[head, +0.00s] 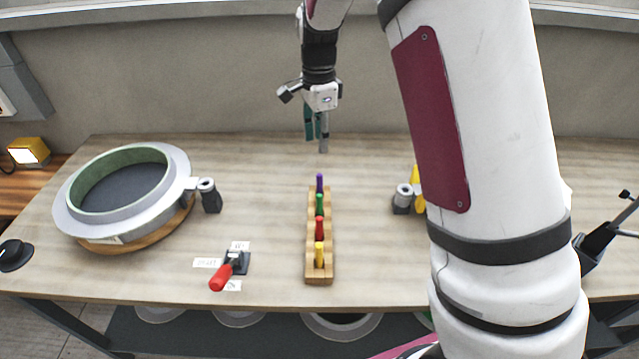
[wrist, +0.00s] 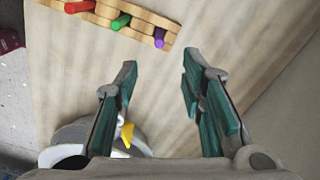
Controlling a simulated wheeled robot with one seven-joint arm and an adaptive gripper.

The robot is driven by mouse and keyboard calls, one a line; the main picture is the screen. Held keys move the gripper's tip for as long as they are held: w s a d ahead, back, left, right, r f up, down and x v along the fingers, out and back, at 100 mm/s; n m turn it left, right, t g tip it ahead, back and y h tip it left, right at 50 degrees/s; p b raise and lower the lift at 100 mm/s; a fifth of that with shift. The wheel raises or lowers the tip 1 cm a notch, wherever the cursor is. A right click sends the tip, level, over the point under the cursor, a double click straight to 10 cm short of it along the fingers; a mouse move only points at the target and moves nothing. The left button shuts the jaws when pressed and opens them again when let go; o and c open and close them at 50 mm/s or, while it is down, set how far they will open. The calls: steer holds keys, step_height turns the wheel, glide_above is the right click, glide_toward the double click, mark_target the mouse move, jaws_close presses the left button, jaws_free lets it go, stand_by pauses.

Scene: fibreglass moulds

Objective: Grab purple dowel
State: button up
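The purple dowel (head: 319,182) stands upright in the far end of a wooden rack (head: 312,271) on the table. In the wrist view the purple dowel (wrist: 159,38) shows at the top, ahead of the fingertips and between their lines. My gripper (head: 316,138) is above the table, behind the rack's far end, pointing down. In the wrist view my gripper (wrist: 158,75) has its teal-padded fingers wide apart with nothing between them. The gripper and the dowel are apart.
Green (head: 319,204), red (head: 319,228) and yellow (head: 319,254) dowels stand in the same rack. A round mould (head: 70,215) is at left, and a red-handled clamp (head: 221,277) is at front left.

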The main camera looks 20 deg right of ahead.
mark_target(320, 175)
step_height(320, 175, down, 13)
steer(key=shift+d+f+p, duration=0.15)
steer(key=shift+f+p, duration=0.05)
steer(key=shift+p, duration=0.35)
jaws_close()
